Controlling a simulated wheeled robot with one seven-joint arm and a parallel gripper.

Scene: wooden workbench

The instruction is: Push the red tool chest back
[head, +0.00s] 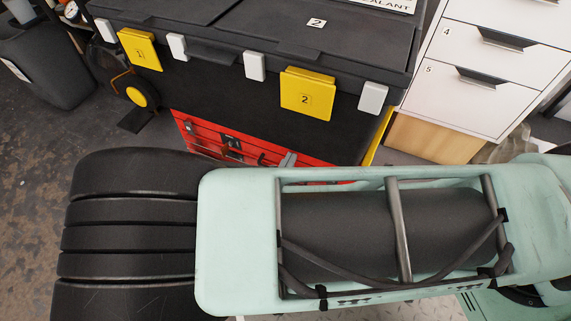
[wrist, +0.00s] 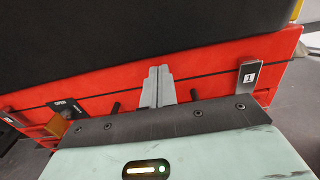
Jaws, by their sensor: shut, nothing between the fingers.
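The red tool chest (head: 205,140) sits low under a large black toolbox, and only part of its front shows above my arm. In the wrist view the chest front (wrist: 210,85) spans the picture, with dark seams, an "OPEN" label at left and a metal tag marked "1" at right. My gripper (wrist: 158,72) is shut and empty, its two grey fingers together in front of the chest front. I cannot tell whether the tips touch it. In the head view a grey fingertip (head: 288,160) shows near the chest; my arm hides the rest.
The black toolbox (head: 215,85) with yellow and white latches overhangs the chest. A white drawer cabinet (head: 465,90) stands at right above a pale wooden panel (head: 430,138). A dark bin (head: 40,70) stands at far left. Open floor (head: 35,160) shows at left.

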